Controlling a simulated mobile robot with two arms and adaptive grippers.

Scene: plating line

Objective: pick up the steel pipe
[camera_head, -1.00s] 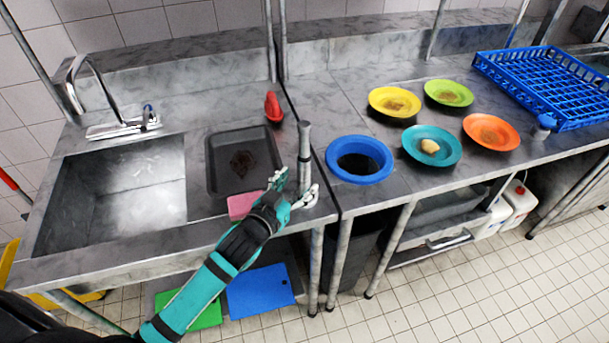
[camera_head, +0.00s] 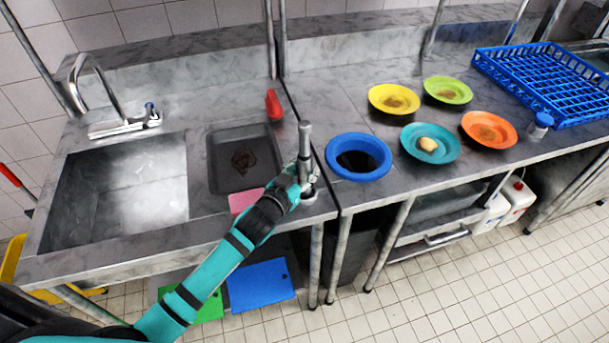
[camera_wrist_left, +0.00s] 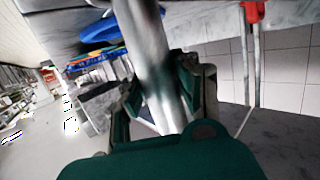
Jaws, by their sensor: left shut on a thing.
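The steel pipe (camera_head: 304,141) is a grey upright cylinder near the front edge of the counter, right of the dark tray. Its lower part is partly hidden by my gripper, and a round base shows at its foot. My left gripper (camera_head: 302,183) is shut on the pipe's lower part. In the left wrist view the pipe (camera_wrist_left: 150,50) runs between the two fingers (camera_wrist_left: 165,95), which press on it from both sides. My right gripper is not in view.
A dark tray (camera_head: 223,186) with a stain and a pink sponge (camera_head: 243,200) lie left of the pipe. A red bottle (camera_head: 273,104) stands behind. A blue-rimmed hole (camera_head: 340,172) is to the right, then several coloured plates and a blue rack (camera_head: 490,66). The sink (camera_head: 68,215) is left.

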